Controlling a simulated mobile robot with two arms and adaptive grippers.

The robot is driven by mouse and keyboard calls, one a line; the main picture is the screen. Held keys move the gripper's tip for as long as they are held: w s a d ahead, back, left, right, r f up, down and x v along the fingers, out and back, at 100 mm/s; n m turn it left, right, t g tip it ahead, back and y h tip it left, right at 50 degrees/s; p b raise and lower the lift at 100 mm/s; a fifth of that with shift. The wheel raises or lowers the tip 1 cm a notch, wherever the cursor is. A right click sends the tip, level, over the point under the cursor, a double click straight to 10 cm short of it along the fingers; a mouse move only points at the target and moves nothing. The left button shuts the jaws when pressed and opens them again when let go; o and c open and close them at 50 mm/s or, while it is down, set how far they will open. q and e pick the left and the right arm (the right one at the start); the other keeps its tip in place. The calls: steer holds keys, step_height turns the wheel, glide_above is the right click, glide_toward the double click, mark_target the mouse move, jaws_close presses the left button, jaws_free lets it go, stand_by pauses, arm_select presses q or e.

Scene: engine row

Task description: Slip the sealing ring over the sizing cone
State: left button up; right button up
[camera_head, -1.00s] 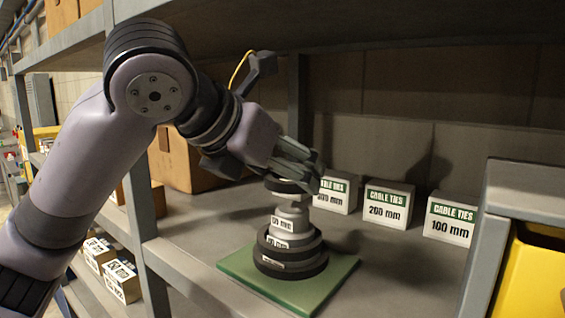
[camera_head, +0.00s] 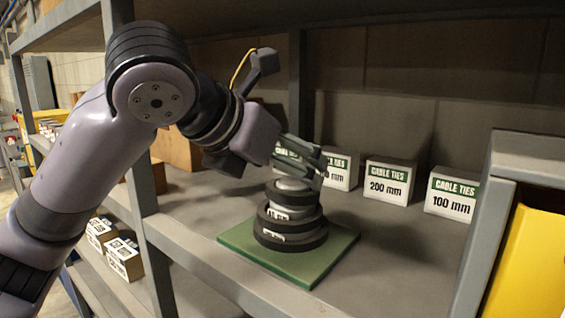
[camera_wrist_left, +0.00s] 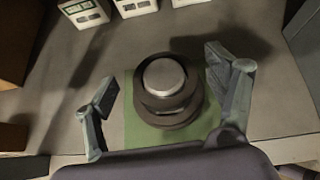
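The sizing cone (camera_head: 293,184) is a grey stepped post with white labels, upright on a green base plate (camera_head: 320,262). Its round top shows in the left wrist view (camera_wrist_left: 164,76). The dark sealing ring (camera_head: 291,197) sits around an upper step of the cone, above two larger dark rings (camera_head: 268,218) lower on it. My left gripper (camera_head: 302,163) is just above the cone top. In the left wrist view its fingers (camera_wrist_left: 163,82) are spread wide either side of the cone, apart from the ring. My right gripper is not in view.
White cable tie boxes (camera_head: 389,182) stand behind the cone along the shelf. A grey shelf post (camera_head: 147,230) stands at left, and a yellow bin (camera_head: 533,265) is at right. Bare shelf lies right of the green plate.

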arm_select(q)
steer(key=o, duration=0.3)
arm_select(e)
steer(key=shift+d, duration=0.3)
arm_select(q)
steer(key=v, duration=1.2)
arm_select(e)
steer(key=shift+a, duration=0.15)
arm_select(q)
steer(key=shift+a+f, duration=0.1)
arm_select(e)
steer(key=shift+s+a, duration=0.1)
